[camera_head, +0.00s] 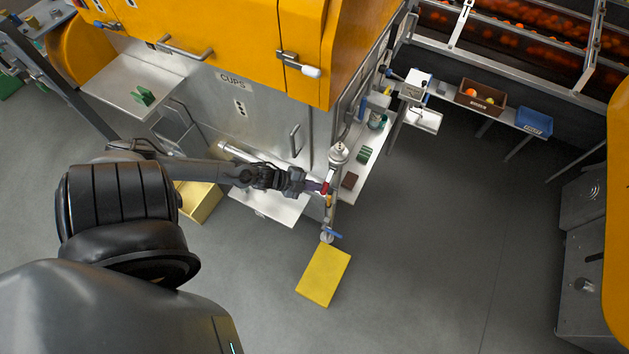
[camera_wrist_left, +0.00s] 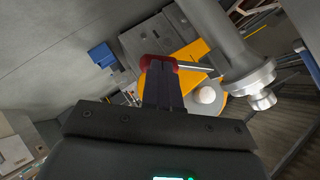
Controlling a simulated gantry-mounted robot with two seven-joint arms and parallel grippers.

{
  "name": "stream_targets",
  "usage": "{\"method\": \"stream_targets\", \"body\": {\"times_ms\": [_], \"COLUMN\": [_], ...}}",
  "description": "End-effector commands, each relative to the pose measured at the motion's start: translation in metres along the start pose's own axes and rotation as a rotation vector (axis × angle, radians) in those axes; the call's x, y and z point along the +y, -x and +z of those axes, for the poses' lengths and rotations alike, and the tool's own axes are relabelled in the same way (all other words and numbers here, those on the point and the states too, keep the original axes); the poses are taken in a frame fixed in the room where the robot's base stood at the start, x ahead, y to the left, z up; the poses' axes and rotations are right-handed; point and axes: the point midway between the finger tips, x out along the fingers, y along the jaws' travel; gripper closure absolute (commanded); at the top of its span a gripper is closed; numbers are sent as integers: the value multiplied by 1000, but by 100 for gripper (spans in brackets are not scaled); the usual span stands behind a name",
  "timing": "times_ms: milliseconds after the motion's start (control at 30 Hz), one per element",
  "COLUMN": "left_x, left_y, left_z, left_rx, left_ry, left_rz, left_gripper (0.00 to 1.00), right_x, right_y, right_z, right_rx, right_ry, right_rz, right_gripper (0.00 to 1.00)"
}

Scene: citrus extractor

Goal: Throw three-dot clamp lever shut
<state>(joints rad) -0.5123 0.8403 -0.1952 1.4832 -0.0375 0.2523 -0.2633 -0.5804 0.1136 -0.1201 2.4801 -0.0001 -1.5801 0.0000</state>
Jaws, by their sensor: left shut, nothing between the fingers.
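A steel pipe assembly (camera_head: 336,175) stands at the machine's front corner, with a red part (camera_head: 325,188) at its side. My left gripper (camera_head: 318,187) is shut and empty, its fingertips right at this red part. In the left wrist view the shut fingers (camera_wrist_left: 165,82) point at a red grip (camera_wrist_left: 158,63), and they overlap it; I cannot tell if they touch. A thin steel rod (camera_wrist_left: 195,67) runs right from the red grip. The pipe (camera_wrist_left: 225,40) passes close on the right. No dot marks on any lever can be made out. My right gripper is not in view.
A blue handle (camera_head: 331,234) sits lower on the pipe, above a yellow step (camera_head: 323,274). A narrow shelf (camera_head: 372,165) with small blocks lies right of the pipe. The orange-yellow machine hood (camera_head: 230,35) is above. The floor (camera_head: 450,250) to the right is clear.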

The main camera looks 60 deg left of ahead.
Motion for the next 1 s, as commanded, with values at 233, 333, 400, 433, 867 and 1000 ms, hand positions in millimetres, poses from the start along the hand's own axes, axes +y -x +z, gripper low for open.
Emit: {"method": "stream_targets", "body": {"times_ms": [233,333,400,433,867,1000], "left_x": [12,14,14,14,11,8], "left_y": [-15,-20,-23,-24,-39,-40], "left_z": [13,18,22,23,38,39], "left_rx": [1,0,0,1,0,1], "left_ry": [-164,-232,-278,-299,-528,-569], "left_rz": [-169,-236,-283,-303,-530,-572], "left_gripper": [100,100,100,100,100,100], "right_x": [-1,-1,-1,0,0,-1], "right_y": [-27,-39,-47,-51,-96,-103], "right_z": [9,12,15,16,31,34], "right_rx": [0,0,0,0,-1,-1], "right_ry": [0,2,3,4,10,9], "right_rz": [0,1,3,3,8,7], "right_gripper": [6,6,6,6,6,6]}}
